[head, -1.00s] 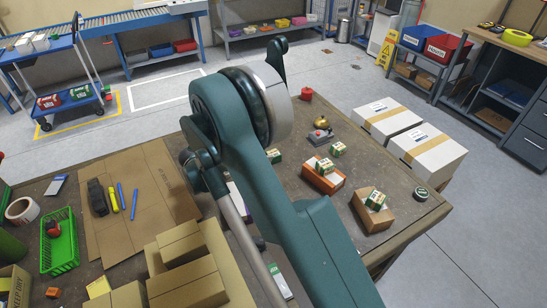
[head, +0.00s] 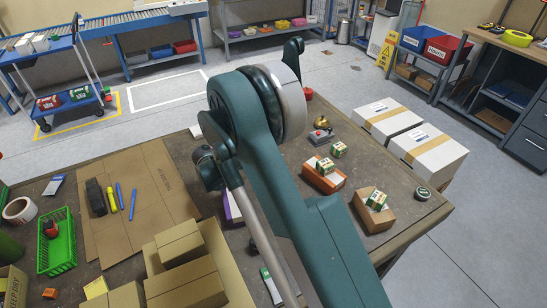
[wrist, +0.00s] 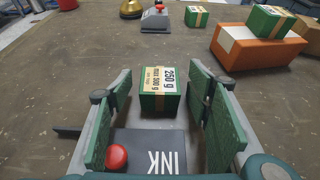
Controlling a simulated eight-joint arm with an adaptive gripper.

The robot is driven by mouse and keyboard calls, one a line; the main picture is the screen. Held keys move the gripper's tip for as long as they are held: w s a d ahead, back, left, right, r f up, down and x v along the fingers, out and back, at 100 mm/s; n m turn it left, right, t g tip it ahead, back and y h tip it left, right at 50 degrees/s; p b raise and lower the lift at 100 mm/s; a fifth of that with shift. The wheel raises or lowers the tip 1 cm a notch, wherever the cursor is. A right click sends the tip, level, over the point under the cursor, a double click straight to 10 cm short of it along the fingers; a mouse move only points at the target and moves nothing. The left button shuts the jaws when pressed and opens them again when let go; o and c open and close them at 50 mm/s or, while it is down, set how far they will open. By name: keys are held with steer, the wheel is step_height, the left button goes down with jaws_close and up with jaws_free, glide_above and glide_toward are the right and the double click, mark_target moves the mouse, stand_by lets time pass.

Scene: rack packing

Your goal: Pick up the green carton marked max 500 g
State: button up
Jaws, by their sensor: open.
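In the wrist view a green carton (wrist: 160,101) with a pale label stands on the table just ahead of and between my fingertips. Its label reads "250 g" and "max 500 g", upside down. My gripper (wrist: 160,85) is open and empty, with one green-padded finger on each side. In the head view my arm hides both the gripper and this carton.
A dark slab marked INK (wrist: 152,150) and a red knob (wrist: 117,157) lie under my gripper. An orange box (wrist: 255,50) bears another green carton (wrist: 269,21), with a loose green carton (wrist: 196,16) beside it. A red-handled item (wrist: 155,18) and brass bell (wrist: 131,9) stand farther back.

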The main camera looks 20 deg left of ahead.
steer(key=c, duration=1.1)
steer(key=shift+r, duration=0.1)
steer(key=shift+r+p, duration=1)
steer(key=shift+r, duration=3.95)
